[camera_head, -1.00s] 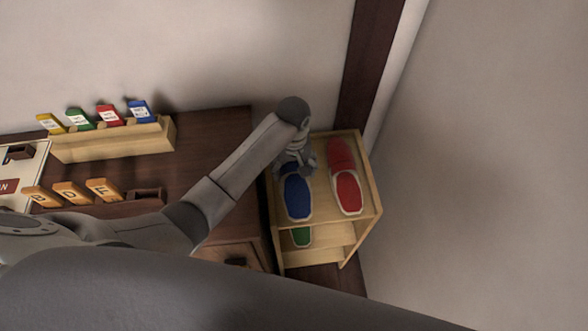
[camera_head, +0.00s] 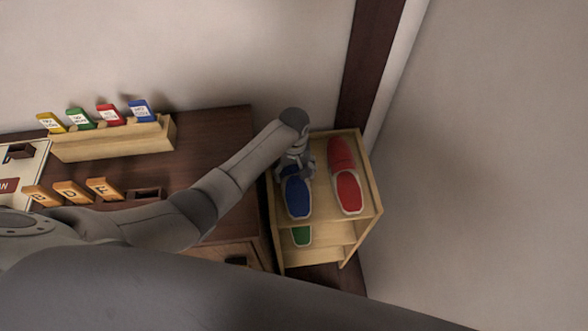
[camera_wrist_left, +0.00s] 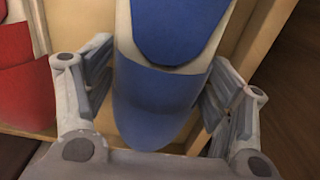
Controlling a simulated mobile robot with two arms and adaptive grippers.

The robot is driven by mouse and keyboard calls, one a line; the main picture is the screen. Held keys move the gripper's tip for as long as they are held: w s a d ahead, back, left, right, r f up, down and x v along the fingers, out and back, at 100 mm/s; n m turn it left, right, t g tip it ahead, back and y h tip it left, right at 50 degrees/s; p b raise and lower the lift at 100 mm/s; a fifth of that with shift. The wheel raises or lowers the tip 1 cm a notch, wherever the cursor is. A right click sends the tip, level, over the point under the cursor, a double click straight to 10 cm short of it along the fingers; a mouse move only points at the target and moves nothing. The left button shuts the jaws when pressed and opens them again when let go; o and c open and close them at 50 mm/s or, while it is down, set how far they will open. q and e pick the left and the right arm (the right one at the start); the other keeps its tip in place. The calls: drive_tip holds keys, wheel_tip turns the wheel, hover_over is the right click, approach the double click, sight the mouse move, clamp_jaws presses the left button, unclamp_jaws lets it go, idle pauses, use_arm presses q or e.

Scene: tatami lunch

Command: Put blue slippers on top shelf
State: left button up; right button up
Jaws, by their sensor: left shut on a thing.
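A blue slipper (camera_head: 297,197) is on the top shelf of the small wooden rack (camera_head: 329,205), at its left side. My left gripper (camera_head: 296,172) is at the slipper's far end, shut on it. In the left wrist view the blue slipper (camera_wrist_left: 160,100) lies between the two fingers of my left gripper (camera_wrist_left: 158,98). A red slipper (camera_head: 347,188) lies beside it on the right, apart from it. Only one blue slipper can be made out. My right gripper is not in view.
A green slipper (camera_head: 302,236) shows on a lower shelf. A dark wooden cabinet (camera_head: 215,130) stands left of the rack, carrying a wooden holder (camera_head: 115,141) with several coloured cards. The wall is close behind and to the right.

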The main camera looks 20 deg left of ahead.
sight(295, 166)
use_arm(q)
drive_tip(key=shift+f, duration=0.1)
drive_tip(key=o, duration=1.1)
wheel_tip(295, 166, up, 12)
drive_tip(key=shift+r+b, duration=0.15)
drive_tip(key=shift+b, duration=0.15)
drive_tip(key=shift+d, duration=0.1)
